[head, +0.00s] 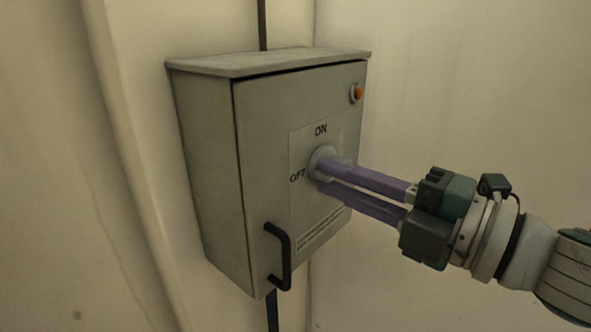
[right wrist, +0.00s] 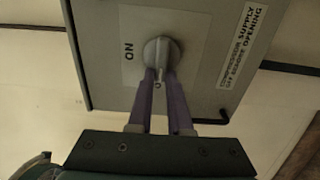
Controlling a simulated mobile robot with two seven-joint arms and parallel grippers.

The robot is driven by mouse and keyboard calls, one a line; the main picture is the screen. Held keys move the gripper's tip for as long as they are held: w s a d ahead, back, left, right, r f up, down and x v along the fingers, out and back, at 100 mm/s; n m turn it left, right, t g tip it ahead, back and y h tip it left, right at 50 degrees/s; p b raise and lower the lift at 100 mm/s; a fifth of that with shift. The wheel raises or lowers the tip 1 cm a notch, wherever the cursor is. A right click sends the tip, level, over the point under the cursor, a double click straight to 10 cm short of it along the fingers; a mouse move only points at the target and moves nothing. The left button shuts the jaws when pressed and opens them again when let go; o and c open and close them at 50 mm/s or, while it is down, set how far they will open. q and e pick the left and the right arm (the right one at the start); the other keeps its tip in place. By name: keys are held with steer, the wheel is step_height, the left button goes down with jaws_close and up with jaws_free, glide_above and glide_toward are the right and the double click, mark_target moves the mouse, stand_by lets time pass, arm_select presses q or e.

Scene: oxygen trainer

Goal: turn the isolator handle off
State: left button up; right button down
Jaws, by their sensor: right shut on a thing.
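The grey isolator handle (head: 323,162) sits on a round base on the front of a grey metal cabinet (head: 262,115). ON is printed above it and OFF to its left in the head view. My right gripper (head: 325,178) reaches in from the right, its long purple fingers shut on the handle. In the right wrist view the handle (right wrist: 160,53) shows between the fingertips, with ON to its left. My left gripper is not in view.
A black door pull (head: 286,258) sticks out at the cabinet's lower left front. An orange lamp (head: 357,93) is at its upper right. Dark conduit (head: 262,25) runs above and below the cabinet. Pale walls stand close behind; the space at the right wall is clear around my arm.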

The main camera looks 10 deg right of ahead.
stand_by(0.4)
steer(key=c, duration=0.8)
jaws_free()
steer(key=shift+c, duration=0.2)
steer(key=v, duration=1)
steer(key=shift+p, duration=0.4)
